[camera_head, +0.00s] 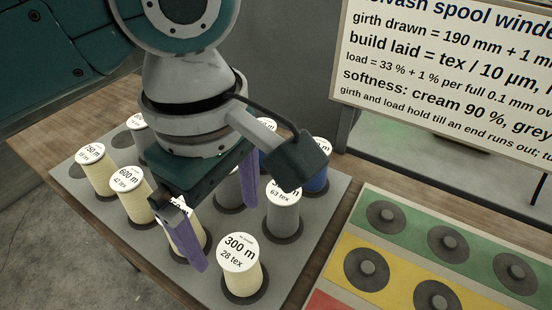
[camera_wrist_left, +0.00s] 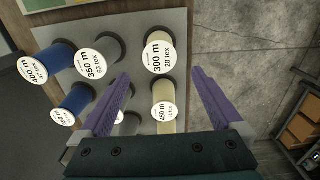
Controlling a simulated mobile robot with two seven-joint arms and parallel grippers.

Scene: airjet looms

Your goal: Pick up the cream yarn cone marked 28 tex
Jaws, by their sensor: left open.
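The cream yarn cone marked 300 m, 28 tex (camera_head: 243,272) stands upright at the near corner of the grey tray (camera_head: 322,212). In the left wrist view this cone (camera_wrist_left: 159,58) is at top centre, beyond the fingertips. My left gripper (camera_head: 224,230) is open, its purple fingers pointing down above the tray, behind the 28 tex cone in the head view. The fingers also show in the left wrist view (camera_wrist_left: 160,78), with a cream cone marked 450 m (camera_wrist_left: 163,118) between them. That cone is partly hidden in the head view.
Other cream cones (camera_head: 130,190), grey cones (camera_head: 283,216) and a blue cone (camera_head: 317,180) stand close by on the tray. A board with green and yellow strips (camera_head: 402,262) and dark round holders lies to the right. A text sign (camera_head: 450,70) stands behind.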

